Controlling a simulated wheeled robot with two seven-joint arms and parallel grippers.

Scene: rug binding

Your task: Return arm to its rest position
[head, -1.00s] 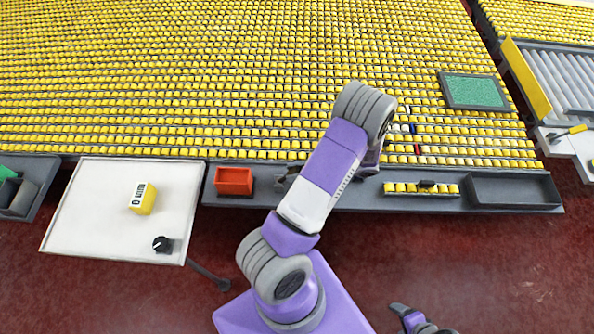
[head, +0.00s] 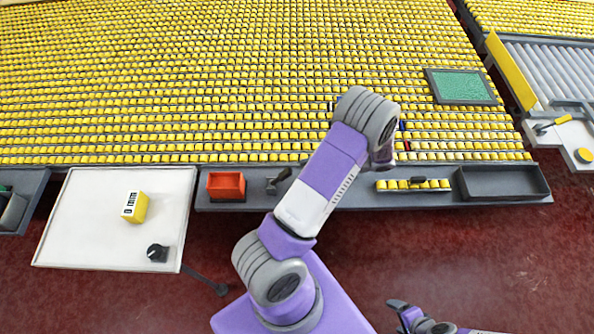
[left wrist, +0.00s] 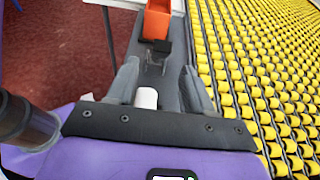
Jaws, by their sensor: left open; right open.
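My left arm, purple and grey, rises from the bottom centre of the head view and bends over the dark grey shelf (head: 330,200). Its gripper is hidden behind the arm there. In the left wrist view the left gripper (left wrist: 160,72) is open over the shelf, pointing toward an orange bin (left wrist: 156,22). A small pale object (left wrist: 146,98) shows between its fingers; I cannot tell what it is. My right gripper (head: 402,312) is open and empty over the red floor at the bottom edge of the head view.
The orange bin (head: 226,186) and a grey fixture (head: 277,181) stand on the shelf. A row of yellow spools (head: 414,185) and an empty tray (head: 502,182) lie right. Left is a white table (head: 90,215) with a yellow box (head: 134,207). Many yellow spools (head: 200,80) fill the back.

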